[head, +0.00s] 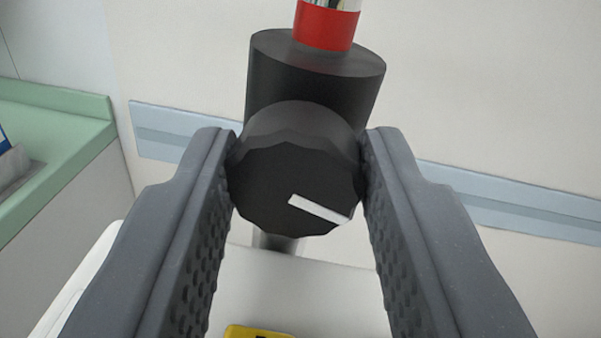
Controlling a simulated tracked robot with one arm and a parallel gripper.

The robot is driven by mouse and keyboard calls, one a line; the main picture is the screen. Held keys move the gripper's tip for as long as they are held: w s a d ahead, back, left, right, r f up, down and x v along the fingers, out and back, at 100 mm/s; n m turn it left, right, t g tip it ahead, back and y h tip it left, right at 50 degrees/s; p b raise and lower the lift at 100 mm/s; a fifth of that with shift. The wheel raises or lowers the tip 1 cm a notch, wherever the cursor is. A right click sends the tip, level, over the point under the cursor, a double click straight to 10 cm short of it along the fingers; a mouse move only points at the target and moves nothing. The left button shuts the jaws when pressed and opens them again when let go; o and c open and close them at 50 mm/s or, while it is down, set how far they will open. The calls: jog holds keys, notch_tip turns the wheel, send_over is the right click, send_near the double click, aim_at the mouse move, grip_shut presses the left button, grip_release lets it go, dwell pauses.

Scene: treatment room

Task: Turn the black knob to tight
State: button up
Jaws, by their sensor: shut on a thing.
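The black knob (275,185) faces me in the middle of the head view. It has a faceted rim and a white pointer line running from near its centre toward the lower right. My gripper (297,172) is shut on the knob, with one dark grey finger touching its left side and the other its right side. The knob sits on the front of a black cylinder (310,75). No marking for tight shows in this view.
A red and silver post (325,27) rises from the cylinder's top. A pale blue rail (510,208) runs along the wall behind. A green-edged counter (60,135) is at the left. A white surface and part of a yellow label (250,332) lie below.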

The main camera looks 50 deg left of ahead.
jog(key=n+b, duration=0.3)
jog(key=n, duration=0.1)
jog(key=shift+d+f+h, duration=0.15)
jog(key=shift+f+h, duration=0.1)
jog(key=shift+h, duration=0.15)
jog(key=n+b, duration=0.5)
jog(key=shift+s+f+t+h, duration=0.1)
jog(key=shift+t+h, duration=0.2)
jog(key=n+b, duration=0.3)
jog(key=b, duration=0.1)
jog(key=n+b, duration=0.3)
jog(key=shift+s+f+n+t+h+b, duration=0.1)
jog(key=shift+f+n+t+h+b, duration=0.05)
jog(key=shift+n+t+h+b, duration=0.2)
jog(key=n+b, duration=0.2)
jog(key=shift+b, duration=0.35)
jog(key=shift+r+n, duration=0.2)
jog(key=shift+n, duration=0.15)
jog(key=o, duration=1)
jog(key=shift+c, duration=0.2)
jog(key=shift+r, duration=0.1)
